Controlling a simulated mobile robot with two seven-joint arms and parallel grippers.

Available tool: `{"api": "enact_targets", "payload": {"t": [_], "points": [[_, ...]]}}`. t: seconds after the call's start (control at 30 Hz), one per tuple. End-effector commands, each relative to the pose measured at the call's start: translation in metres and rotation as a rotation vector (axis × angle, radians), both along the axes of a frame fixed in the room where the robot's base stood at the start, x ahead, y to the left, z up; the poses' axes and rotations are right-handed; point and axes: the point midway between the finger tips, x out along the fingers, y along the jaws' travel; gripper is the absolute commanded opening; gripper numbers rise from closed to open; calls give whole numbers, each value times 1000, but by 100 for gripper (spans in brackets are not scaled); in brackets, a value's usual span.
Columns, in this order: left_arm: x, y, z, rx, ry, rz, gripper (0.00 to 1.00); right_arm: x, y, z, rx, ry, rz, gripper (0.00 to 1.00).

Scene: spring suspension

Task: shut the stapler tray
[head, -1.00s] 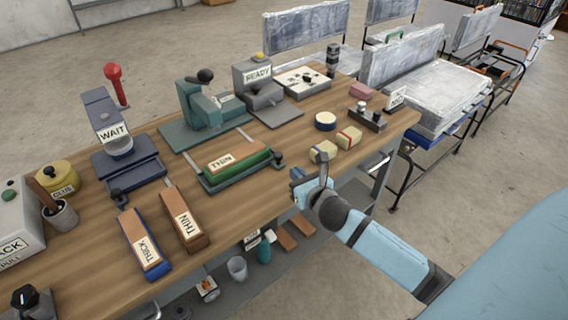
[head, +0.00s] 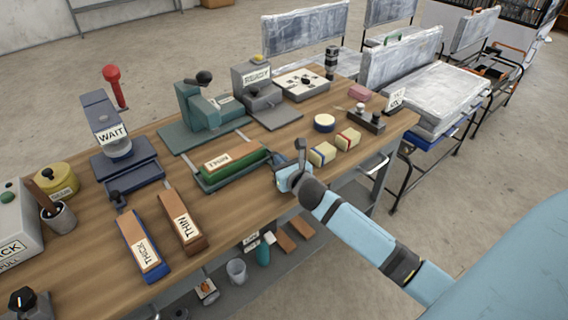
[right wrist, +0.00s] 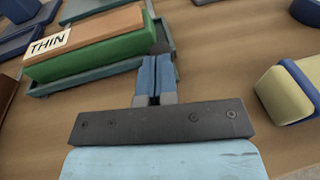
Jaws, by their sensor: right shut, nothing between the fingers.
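The stapler tray appears to be the shallow green tray (head: 206,188) in front of the teal machine (head: 203,115); a metal rail shows between them. A green block with a brown top and a white label (head: 217,161) lies in it; in the right wrist view this label reads THIN (right wrist: 50,42). A dark knob (right wrist: 161,47) is at the tray's near right end. My right gripper (head: 283,174) is shut and empty beside that end. In the right wrist view its closed fingertips (right wrist: 157,62) are just below the knob; I cannot tell whether they touch. My left gripper is not in view.
Two yellow blocks (head: 322,153) stand right of my gripper, with a round blue-rimmed tin (head: 324,122) behind. A blue machine marked WAIT (head: 125,160) stands left of the tray. Blocks labelled THICK (head: 143,250) and THIN (head: 182,222) lie near the front edge.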

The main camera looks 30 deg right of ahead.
Motion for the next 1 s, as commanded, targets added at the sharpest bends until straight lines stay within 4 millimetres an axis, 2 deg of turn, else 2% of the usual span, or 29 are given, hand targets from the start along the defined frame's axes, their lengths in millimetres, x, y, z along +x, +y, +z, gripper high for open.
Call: {"api": "enact_targets", "payload": {"t": [0.2,0.3,0.43,0.6,1.0], "points": [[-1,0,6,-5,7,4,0,55,3,4,-3,-3,-1,0],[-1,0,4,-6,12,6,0,78,5,3,-3,-3,0,0],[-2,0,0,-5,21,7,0,98,7,2,-2,-2,0,0],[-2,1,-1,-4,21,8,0,109,8,2,0,-2,-1,0],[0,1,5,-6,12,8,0,110,6,6,-1,-8,-2,0]]}}
